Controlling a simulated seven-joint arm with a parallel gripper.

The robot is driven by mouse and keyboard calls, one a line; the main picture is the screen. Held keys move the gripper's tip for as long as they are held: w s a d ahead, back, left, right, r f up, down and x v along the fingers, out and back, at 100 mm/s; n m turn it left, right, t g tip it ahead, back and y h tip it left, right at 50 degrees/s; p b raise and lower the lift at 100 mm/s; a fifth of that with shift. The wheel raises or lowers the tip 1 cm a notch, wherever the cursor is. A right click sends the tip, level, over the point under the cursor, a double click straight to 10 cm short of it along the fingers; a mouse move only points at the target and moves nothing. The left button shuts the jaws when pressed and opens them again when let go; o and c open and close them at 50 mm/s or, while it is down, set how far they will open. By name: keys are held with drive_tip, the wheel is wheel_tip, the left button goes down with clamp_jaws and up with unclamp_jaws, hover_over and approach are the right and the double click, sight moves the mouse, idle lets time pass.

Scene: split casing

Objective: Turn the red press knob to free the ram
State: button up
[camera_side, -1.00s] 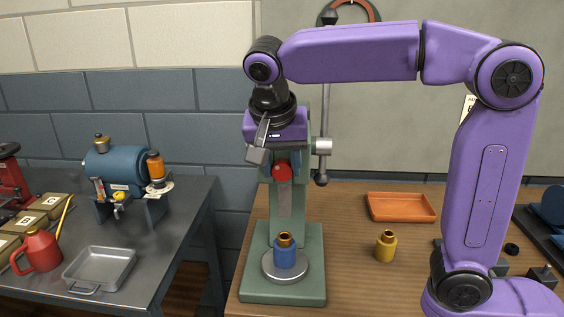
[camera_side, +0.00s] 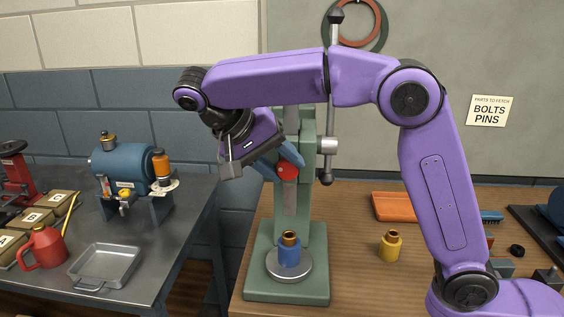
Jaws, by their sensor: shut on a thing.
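The red press knob (camera_side: 287,171) sits on the front of the green press (camera_side: 308,225). My gripper (camera_side: 279,163) reaches it from the left, tilted, with its fingers shut on the knob and partly covering it. The grey ram (camera_side: 290,197) hangs upright below the knob. Under it, apart from it, a blue casing part (camera_side: 289,254) with a brass bush (camera_side: 290,238) in its top stands on the round metal plate (camera_side: 274,274) of the press base.
A yellow part (camera_side: 390,246) with a brass top and an orange tray (camera_side: 393,207) are on the wooden bench to the right. The press lever (camera_side: 329,110) rises behind my arm. A metal tray (camera_side: 105,268) and red oil can (camera_side: 43,247) are on the left table.

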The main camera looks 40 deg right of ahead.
idle(0.4)
drive_tip(key=o, duration=1)
drive_tip(key=shift+s+d+r+m+t+y, duration=0.1)
drive_tip(key=shift+s+m+t+y, duration=0.1)
drive_tip(key=shift+t+y, duration=0.4)
drive_tip(key=shift+s+d+r+m+t+y, duration=0.1)
drive_tip(key=shift+m+t+y, duration=0.1)
drive_tip(key=shift+t+y, duration=0.35)
drive_tip(key=t+y, duration=0.2)
drive_tip(key=y, duration=0.1)
drive_tip(key=shift+s+d+m+t, duration=0.15)
drive_tip(key=shift+d+m+t, duration=0.1)
drive_tip(key=shift+m, duration=0.15)
drive_tip(key=v, duration=1.7)
drive_tip(key=shift+a, duration=0.15)
drive_tip(key=shift+r, duration=0.15)
